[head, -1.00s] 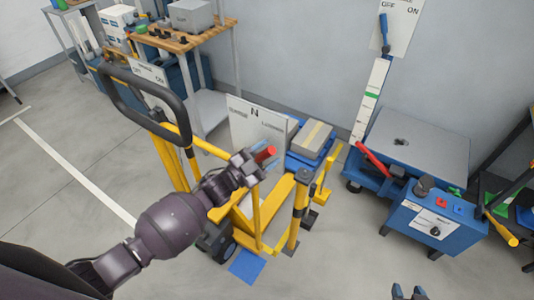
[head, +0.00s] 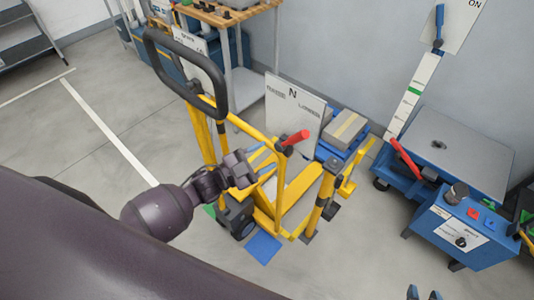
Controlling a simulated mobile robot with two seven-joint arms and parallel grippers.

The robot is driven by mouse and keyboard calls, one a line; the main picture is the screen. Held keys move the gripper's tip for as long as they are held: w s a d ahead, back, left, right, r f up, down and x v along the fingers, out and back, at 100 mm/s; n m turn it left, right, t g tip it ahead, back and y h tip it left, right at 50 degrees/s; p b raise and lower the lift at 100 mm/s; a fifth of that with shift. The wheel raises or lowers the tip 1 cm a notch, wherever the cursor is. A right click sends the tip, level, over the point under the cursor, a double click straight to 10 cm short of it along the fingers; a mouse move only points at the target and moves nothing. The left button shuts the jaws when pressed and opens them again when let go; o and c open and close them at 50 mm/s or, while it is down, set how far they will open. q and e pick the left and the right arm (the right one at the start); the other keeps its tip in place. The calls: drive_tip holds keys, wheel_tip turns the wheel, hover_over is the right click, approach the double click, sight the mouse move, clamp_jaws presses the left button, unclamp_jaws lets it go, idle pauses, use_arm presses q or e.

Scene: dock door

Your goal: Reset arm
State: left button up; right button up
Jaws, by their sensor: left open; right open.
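A yellow pallet truck (head: 297,207) with a black loop handle (head: 222,90) stands in the middle. Its red-gripped lever (head: 295,138) sits in front of a white sign (head: 292,105) reading RAISE, N and LOWER; the grip points up and to the right. My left gripper (head: 268,160) is open, left of and below the red grip and apart from it in the picture. Nothing shows between its fingers. My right gripper (head: 423,293) shows only its fingertips at the bottom edge, open and away from the truck.
A blue lift table (head: 455,150) with a red lever (head: 405,158) and a blue control box (head: 465,232) stand at the right. A grey box (head: 346,130) lies behind the truck. A wooden-topped bench (head: 235,14) stands behind. Floor is clear at the left.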

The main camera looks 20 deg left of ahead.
drive_tip(key=shift+s+f, duration=0.1)
drive_tip(key=shift+s, duration=0.05)
use_arm(q)
drive_tip(key=s+a+f+n+g+y, duration=0.1)
drive_tip(key=s+a+f+n+y, duration=0.3)
drive_tip(key=s+n+y, duration=0.3)
drive_tip(key=s+a+f+n+g+y, duration=0.2)
drive_tip(key=s+a+f+n+y, duration=0.3)
drive_tip(key=s, duration=0.4)
drive_tip(key=f+n+y, duration=0.1)
drive_tip(key=f+n, duration=0.1)
drive_tip(key=shift+s+a+n+g+y, duration=0.15)
drive_tip(key=shift+s+n+g+y, duration=0.15)
drive_tip(key=shift+s+y, duration=0.1)
use_arm(e)
drive_tip(key=shift+s+f, duration=0.2)
drive_tip(key=shift+s, duration=0.15)
drive_tip(key=shift+w+r, duration=0.1)
drive_tip(key=shift+w, duration=0.05)
drive_tip(key=shift+w+r, duration=0.2)
drive_tip(key=shift+w, duration=0.2)
